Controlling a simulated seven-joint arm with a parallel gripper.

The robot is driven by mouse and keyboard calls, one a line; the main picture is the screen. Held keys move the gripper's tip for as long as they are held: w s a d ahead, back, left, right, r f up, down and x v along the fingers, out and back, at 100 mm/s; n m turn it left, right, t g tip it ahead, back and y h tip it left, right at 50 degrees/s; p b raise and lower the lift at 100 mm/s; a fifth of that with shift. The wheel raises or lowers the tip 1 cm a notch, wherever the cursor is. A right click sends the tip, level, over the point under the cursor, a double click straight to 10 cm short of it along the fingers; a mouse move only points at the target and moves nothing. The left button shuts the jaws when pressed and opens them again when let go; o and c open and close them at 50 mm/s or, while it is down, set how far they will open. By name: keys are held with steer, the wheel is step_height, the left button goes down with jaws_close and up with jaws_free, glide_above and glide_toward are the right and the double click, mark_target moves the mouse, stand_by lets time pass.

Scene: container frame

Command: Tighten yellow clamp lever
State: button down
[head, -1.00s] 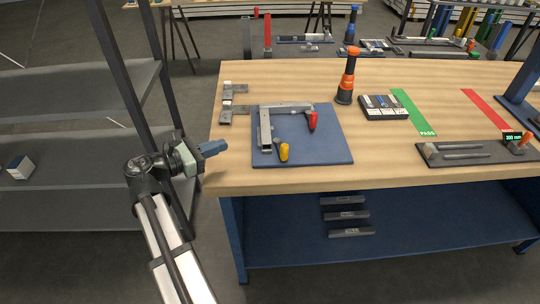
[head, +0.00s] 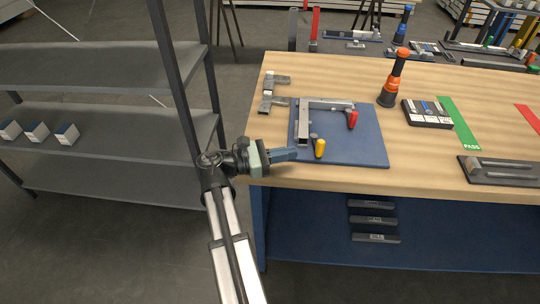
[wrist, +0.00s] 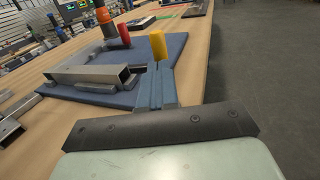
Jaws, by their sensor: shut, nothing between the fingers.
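The yellow clamp lever (head: 320,148) stands near the front of a blue mat (head: 365,148), beside a grey metal frame (head: 303,125). It also shows in the wrist view (wrist: 158,46), just beyond my fingertips. A red clamp lever (head: 352,119) stands at the frame's other end. My gripper (head: 294,154) is shut and empty, with blue fingers pointing right at the mat's left front edge. A gap lies between the fingertips and the yellow lever in the head view. In the wrist view the fingers (wrist: 157,88) line up with the lever; whether they touch is hard to tell there.
An orange and black tool (head: 395,78) stands behind the mat, next to a dark box (head: 426,113). Grey brackets (head: 271,91) lie at the bench's left rear. A grey shelf (head: 110,135) stands left of the bench. Bare wood lies in front of the mat.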

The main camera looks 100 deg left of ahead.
mark_target(317, 149)
steer(key=shift+x, duration=2.7)
steer(key=shift+w, duration=0.1)
